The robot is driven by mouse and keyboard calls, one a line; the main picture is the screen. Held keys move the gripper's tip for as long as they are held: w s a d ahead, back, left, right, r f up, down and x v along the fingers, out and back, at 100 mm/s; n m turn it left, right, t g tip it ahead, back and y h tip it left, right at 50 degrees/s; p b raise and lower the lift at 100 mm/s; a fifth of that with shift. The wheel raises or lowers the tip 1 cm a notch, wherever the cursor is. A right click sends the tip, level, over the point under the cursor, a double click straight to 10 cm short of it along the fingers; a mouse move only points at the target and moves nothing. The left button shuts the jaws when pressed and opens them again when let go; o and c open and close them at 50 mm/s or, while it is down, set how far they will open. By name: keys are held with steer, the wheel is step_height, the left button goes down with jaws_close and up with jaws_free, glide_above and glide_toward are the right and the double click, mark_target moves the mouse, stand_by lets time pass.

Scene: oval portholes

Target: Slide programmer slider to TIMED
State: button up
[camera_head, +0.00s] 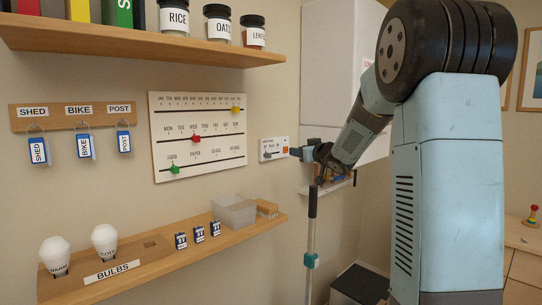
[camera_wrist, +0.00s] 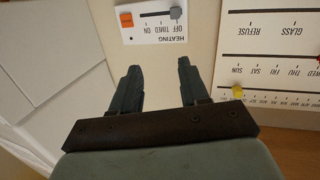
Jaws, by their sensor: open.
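The heating programmer (camera_head: 273,144) is a small white panel on the wall, right of the calendar board. It shows upside down at the top of the wrist view (camera_wrist: 150,32), with labels OFF, TIMED and ON. Its grey slider knob (camera_wrist: 176,13) stands at the OFF end of the slot, on the right in the wrist view. An orange square (camera_wrist: 126,20) is at the panel's other side. My gripper (camera_wrist: 158,66) is open and empty, its fingers pointing toward the panel and apart from the knob. In the head view my gripper (camera_head: 299,152) is just right of the panel.
The calendar board (camera_head: 198,133) with coloured sliders hangs left of the programmer. A wooden shelf (camera_head: 160,262) with bulbs and a clear bin is below. A white cabinet (camera_head: 330,65) is behind my arm. A dark-handled pole (camera_head: 312,205) stands below my gripper.

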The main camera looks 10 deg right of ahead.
mark_target(270, 154)
steer(key=w+a+f+y, duration=0.1)
steer(key=w+a, duration=0.1)
steer(key=w, duration=0.3)
steer(key=w+a+f+n+y, duration=0.1)
steer(key=w+a+y, duration=0.1)
steer(key=w, duration=0.3)
steer(key=w+a+f+n+g+y, duration=0.1)
steer(key=w+a, duration=0.2)
steer(key=w, duration=0.2)
steer(key=shift+w+a+f+y, duration=0.1)
steer(key=shift+a+f+y, duration=0.1)
steer(key=shift+f+y, duration=0.15)
steer(key=shift+c, duration=0.3)
jaws_close()
